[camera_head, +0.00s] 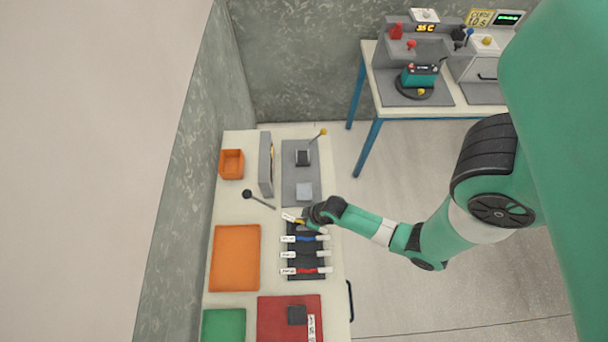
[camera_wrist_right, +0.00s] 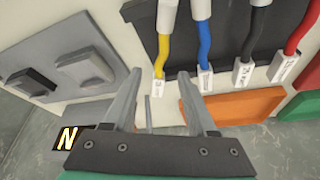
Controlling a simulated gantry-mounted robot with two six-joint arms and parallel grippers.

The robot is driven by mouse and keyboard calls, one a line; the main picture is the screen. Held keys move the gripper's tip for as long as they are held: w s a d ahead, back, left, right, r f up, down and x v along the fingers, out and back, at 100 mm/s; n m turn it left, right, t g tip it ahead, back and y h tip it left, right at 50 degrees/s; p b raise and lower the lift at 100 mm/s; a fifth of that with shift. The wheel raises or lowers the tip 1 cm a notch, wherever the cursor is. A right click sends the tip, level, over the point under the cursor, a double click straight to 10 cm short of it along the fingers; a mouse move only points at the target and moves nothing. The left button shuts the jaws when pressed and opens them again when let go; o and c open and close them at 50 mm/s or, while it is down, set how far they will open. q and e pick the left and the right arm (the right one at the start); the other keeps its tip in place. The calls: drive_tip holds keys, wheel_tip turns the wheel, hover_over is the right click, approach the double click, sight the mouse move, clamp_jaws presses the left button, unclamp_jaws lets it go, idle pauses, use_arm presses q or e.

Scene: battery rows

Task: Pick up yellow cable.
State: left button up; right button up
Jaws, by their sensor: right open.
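The yellow cable (camera_wrist_right: 163,50) hangs from a dark rack in the right wrist view, with a white labelled plug (camera_wrist_right: 158,88) at its end. In the head view a small part of the yellow cable (camera_head: 300,222) shows at the rack's far end, partly covered by my right gripper (camera_head: 309,216). My right gripper (camera_wrist_right: 160,76) is open. In the wrist view the yellow cable's plug appears between its two fingertips; whether they touch it I cannot tell. My left gripper is out of view.
Blue (camera_head: 305,239), black (camera_head: 305,254) and red (camera_head: 305,270) cables lie in a row beside the yellow one on the dark rack (camera_head: 307,277). An orange mat (camera_head: 235,258) lies left of the rack. A grey fixture (camera_head: 301,175) stands beyond it.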

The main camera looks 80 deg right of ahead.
drive_tip(key=shift+x, duration=1.15)
clamp_jaws()
drive_tip(key=shift+r, duration=0.1)
drive_tip(key=shift+w+r, duration=0.1)
drive_tip(key=shift+r, duration=0.2)
wheel_tip(320, 180, up, 2)
drive_tip(key=shift+r+p, duration=0.15)
drive_tip(key=shift+p, duration=0.4)
drive_tip(key=s+a+r+p, duration=0.5)
drive_tip(key=s+r, duration=0.5)
drive_tip(key=s, duration=0.3)
wheel_tip(320, 180, up, 7)
drive_tip(key=p, duration=0.6)
drive_tip(key=shift+p, duration=0.4)
